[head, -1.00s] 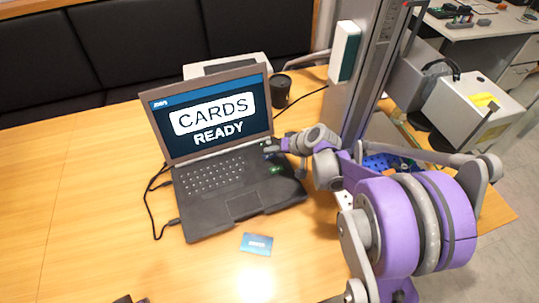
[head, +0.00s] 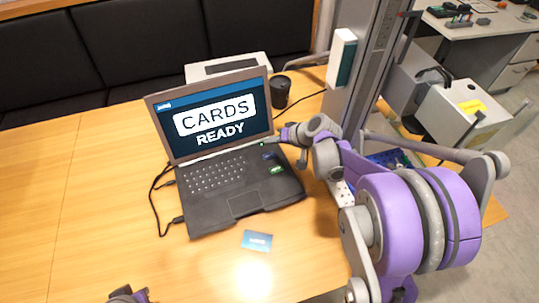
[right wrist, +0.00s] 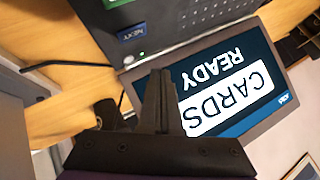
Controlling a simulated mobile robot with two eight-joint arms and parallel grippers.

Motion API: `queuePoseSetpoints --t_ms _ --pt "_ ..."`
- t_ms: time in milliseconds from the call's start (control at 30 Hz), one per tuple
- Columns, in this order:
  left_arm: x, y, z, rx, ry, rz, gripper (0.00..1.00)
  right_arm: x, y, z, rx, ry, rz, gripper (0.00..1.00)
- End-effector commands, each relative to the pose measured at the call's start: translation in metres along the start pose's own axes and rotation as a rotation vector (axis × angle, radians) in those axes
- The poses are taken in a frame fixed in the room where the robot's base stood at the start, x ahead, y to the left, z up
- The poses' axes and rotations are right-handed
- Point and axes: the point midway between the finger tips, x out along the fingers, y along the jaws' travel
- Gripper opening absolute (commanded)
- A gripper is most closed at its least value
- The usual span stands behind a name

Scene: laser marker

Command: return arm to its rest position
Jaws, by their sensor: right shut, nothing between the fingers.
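My right arm comes in from the right in the head view, and its gripper (head: 272,139) is over the right side of the laptop, near the screen's lower right corner. In the right wrist view the right gripper's fingers (right wrist: 157,100) are closed together and empty, in front of the laptop. Part of my left gripper (head: 130,296) shows at the bottom edge of the head view; its fingertips cannot be made out clearly. The open laptop (head: 246,206) shows "CARDS READY" on its screen (head: 218,112), also seen in the right wrist view (right wrist: 235,85).
A blue card (head: 257,240) lies on the wooden table (head: 80,220) in front of the laptop. A black cup (head: 280,91) and a white device (head: 228,66) stand behind it. A tall grey column (head: 365,75) rises at the right. The table's left side is clear.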

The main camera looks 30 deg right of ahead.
Motion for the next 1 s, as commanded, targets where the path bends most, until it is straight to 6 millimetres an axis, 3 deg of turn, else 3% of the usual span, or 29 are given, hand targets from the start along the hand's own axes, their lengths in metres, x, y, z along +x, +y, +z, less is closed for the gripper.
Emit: queuePoseSetpoints --t_ms 367,500,667,800,1000 --pt "0.000 0.000 0.000 0.000 0.000 0.000 0.00 0.000 0.000 0.000 0.000 0.000 0.000 0.00" --pt "-0.004 0.000 -0.002 0.000 0.001 0.000 0.00 -0.008 -0.014 0.009 -0.019 -0.022 0.013 0.00" --pt "-0.015 0.000 -0.011 0.000 0.007 0.000 0.00 -0.040 -0.057 0.048 -0.098 -0.096 0.071 0.00" --pt "-0.028 0.000 -0.020 0.000 0.013 0.000 0.00 -0.080 -0.089 0.093 -0.198 -0.163 0.148 0.00" --pt "-0.045 0.000 -0.034 0.000 0.023 0.000 0.00 -0.131 -0.104 0.149 -0.343 -0.210 0.253 0.00"
